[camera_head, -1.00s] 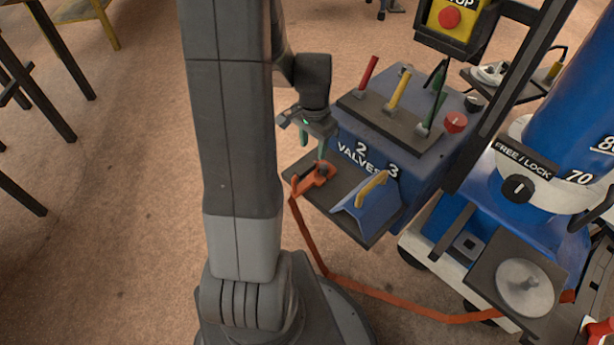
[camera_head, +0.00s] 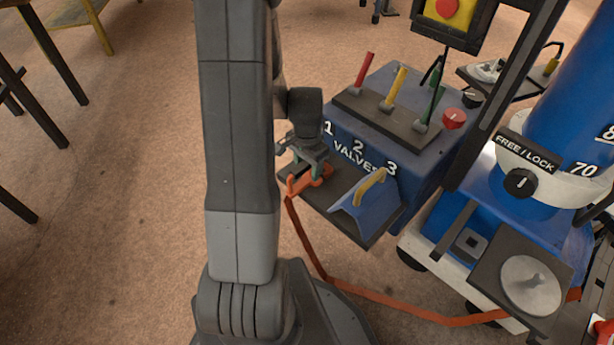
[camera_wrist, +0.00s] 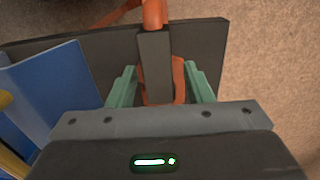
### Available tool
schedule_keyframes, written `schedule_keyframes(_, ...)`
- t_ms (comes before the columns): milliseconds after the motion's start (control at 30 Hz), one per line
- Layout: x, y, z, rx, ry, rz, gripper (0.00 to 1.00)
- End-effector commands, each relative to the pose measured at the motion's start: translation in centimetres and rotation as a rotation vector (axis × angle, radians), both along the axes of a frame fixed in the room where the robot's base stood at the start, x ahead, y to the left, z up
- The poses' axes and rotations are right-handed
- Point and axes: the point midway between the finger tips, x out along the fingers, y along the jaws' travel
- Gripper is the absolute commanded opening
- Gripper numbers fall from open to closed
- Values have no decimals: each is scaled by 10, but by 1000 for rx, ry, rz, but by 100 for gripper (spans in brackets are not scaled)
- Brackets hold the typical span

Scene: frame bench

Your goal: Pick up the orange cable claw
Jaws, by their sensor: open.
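The orange cable claw (camera_head: 322,180) lies on the left part of a dark shelf below the valve box, with an orange cable running from it down to the floor. In the wrist view the orange claw (camera_wrist: 179,78) shows between my fingers, with a dark grey block along its middle. My gripper (camera_head: 303,174) is right over the claw, pointing down, and partly hides it. In the wrist view my gripper (camera_wrist: 160,84) has its two green fingers apart, one on each side of the claw. Whether the fingers touch it cannot be told.
A blue wedge-shaped piece with a yellow handle (camera_head: 370,187) stands to the right on the same dark shelf (camera_head: 375,237). The blue valve box (camera_head: 400,155) with red, yellow and green levers rises just behind. Open floor lies to the left.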

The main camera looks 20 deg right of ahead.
Motion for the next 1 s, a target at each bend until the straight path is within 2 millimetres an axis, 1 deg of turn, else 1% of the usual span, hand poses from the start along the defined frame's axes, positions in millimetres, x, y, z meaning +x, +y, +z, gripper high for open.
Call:
schedule_keyframes(33,0,0,0,0,0,0,44)
schedule_keyframes(167,0,0,0,0,0,0,19)
schedule_keyframes(200,0,0,0,0,0,0,11)
schedule_keyframes(267,0,0,0,0,0,0,0)
schedule_keyframes(567,0,0,1,-1,-1,0,0)
schedule_keyframes(667,1,0,7,-1,-2,0,0)
schedule_keyframes(767,1,-1,21,-3,-4,0,0)
schedule_keyframes(1000,1,-1,68,-3,-6,0,0)
